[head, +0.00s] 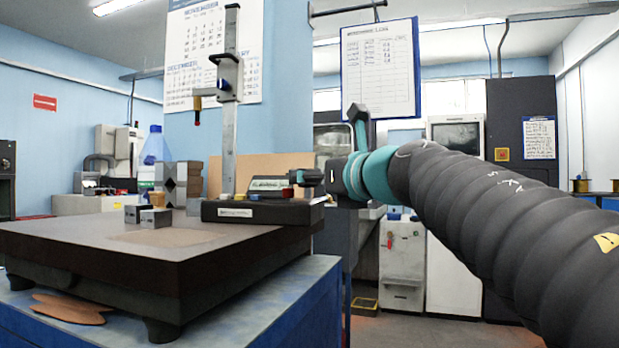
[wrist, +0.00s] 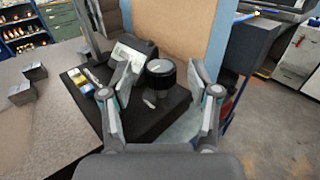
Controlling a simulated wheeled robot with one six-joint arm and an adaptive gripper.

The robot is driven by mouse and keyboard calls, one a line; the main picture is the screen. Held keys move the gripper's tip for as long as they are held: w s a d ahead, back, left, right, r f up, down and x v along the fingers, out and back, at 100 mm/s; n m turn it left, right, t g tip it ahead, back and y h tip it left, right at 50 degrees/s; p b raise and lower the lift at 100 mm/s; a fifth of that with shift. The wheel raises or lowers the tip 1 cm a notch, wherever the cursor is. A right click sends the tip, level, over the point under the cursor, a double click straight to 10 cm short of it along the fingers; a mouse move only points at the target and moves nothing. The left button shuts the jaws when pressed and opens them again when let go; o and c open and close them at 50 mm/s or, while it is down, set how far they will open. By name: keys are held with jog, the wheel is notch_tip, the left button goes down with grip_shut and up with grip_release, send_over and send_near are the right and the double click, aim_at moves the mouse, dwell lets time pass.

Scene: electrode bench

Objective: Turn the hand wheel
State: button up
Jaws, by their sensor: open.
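The hand wheel (wrist: 160,73) is a dark ribbed round knob with a grey top, on the dark base (wrist: 165,118) of the height gauge in the wrist view. A small light grey handle or pointer shows at its near side. My gripper (wrist: 163,82) is open, one finger to the left of the wheel and one to the right, with visible gaps on both sides. I see no contact. In the head view the gauge base (head: 262,212) stands on the right part of the surface plate, and my wrist hides much of the wheel area.
The dark surface plate (head: 90,250) rests on a blue bench (head: 300,290). The gauge column (head: 230,110) rises from the base. Small metal blocks (head: 131,214) and stacked blocks (head: 180,182) stand to the left. Open floor (wrist: 262,130) shows right of the bench.

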jog(key=v, duration=0.9)
jog(key=shift+s, duration=0.25)
jog(key=shift+d, duration=0.15)
